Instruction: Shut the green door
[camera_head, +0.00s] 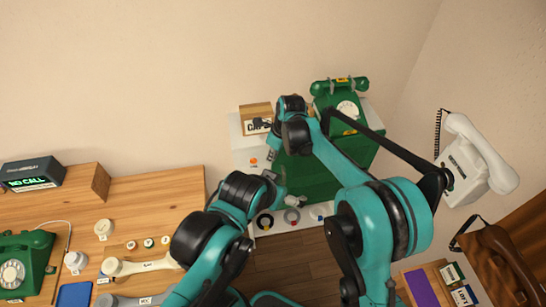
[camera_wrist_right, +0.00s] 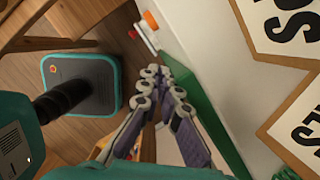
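The green door is probably the green panel (camera_head: 308,178) on the white unit below the green dial phone (camera_head: 345,108). My arms cover part of it, so I cannot tell how far it stands open. In the right wrist view a green panel (camera_wrist_right: 210,118) slants past the fingers along a white surface. My right gripper (camera_head: 263,123) is by the small labelled box; in its wrist view the fingers (camera_wrist_right: 163,82) come together at the tips beside the panel, nothing visible between them. My left gripper (camera_head: 279,190) is low by the green panel, its fingers too small to read.
A wooden desk (camera_head: 150,195) at left holds handsets, a green phone (camera_head: 22,262) and a "NO CALL" display (camera_head: 32,175). A white phone (camera_head: 475,160) hangs on the right wall.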

